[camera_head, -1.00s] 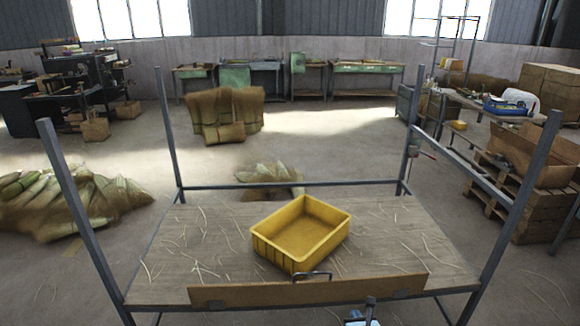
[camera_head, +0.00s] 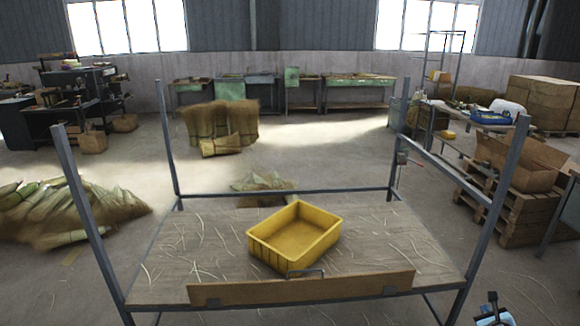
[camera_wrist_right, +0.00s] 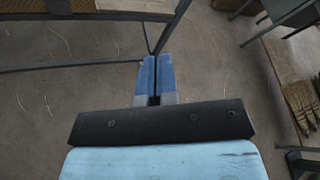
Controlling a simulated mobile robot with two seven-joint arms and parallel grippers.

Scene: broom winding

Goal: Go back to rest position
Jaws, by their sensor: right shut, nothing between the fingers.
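My right gripper (camera_head: 492,310) shows at the bottom right edge of the head view, outside the table's right front leg. In the right wrist view its two blue fingers (camera_wrist_right: 156,75) are together with nothing between them, over bare floor. My left gripper is not in the head view. A yellow crate (camera_head: 296,238), which looks empty, rests on the wooden table (camera_head: 180,262) behind the front board (camera_head: 300,289).
Upright metal posts (camera_head: 490,215) stand at the table's corners. Thin straws lie scattered on the tabletop. Pallets with cardboard boxes (camera_head: 520,165) stand at the right. Straw bundles (camera_head: 70,215) lie at the left.

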